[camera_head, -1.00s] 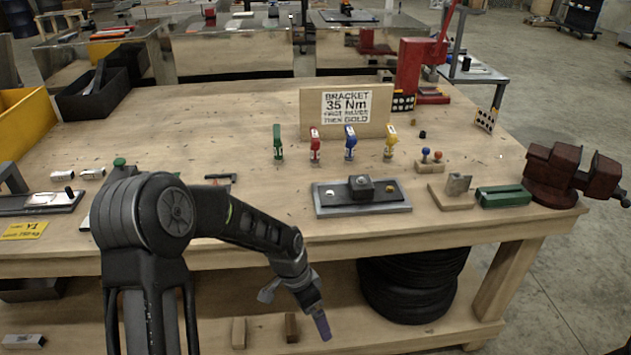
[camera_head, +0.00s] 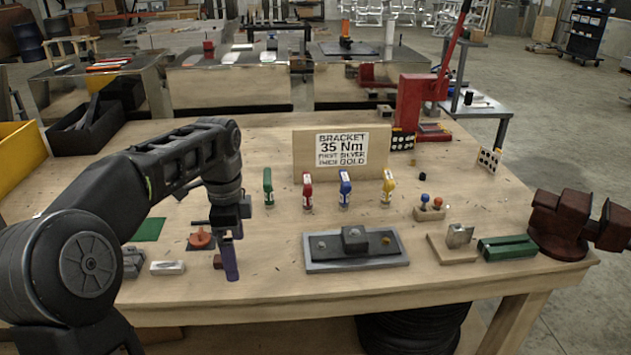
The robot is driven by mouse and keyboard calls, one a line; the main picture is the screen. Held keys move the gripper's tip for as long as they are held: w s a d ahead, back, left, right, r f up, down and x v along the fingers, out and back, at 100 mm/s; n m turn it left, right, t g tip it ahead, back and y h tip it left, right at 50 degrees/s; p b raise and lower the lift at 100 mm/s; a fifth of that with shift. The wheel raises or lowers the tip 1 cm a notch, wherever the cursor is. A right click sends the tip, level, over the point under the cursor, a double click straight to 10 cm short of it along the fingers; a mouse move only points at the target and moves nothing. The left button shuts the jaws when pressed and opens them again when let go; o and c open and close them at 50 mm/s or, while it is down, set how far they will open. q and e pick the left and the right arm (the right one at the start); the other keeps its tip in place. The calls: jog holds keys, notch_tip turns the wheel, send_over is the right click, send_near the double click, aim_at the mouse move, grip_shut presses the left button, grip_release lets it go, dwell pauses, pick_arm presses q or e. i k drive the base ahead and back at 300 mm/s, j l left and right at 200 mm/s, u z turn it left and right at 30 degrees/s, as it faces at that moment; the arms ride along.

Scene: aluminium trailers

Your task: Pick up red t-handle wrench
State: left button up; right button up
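The red t-handle wrench (camera_head: 307,190) stands upright on the wooden workbench (camera_head: 150,308), in front of a sign board. It is between the green t-handle wrench (camera_head: 268,187) and the blue t-handle wrench (camera_head: 344,190). The yellow t-handle wrench (camera_head: 387,188) stands at the right of the row. My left gripper (camera_head: 229,258) points down over the near part of the bench, left of and nearer than the red wrench, and apart from it. Its fingers overlap in this view, so their opening cannot be told. My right gripper is not in view.
A grey bracket fixture (camera_head: 320,264) lies in front of the wrenches. The sign board (camera_head: 302,152) stands behind them. A dark red vise (camera_head: 560,228) and a green block (camera_head: 507,247) are at the right. A red press (camera_head: 412,105) stands at the back right.

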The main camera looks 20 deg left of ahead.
aim_at(306, 192)
jog(key=i, duration=1.2)
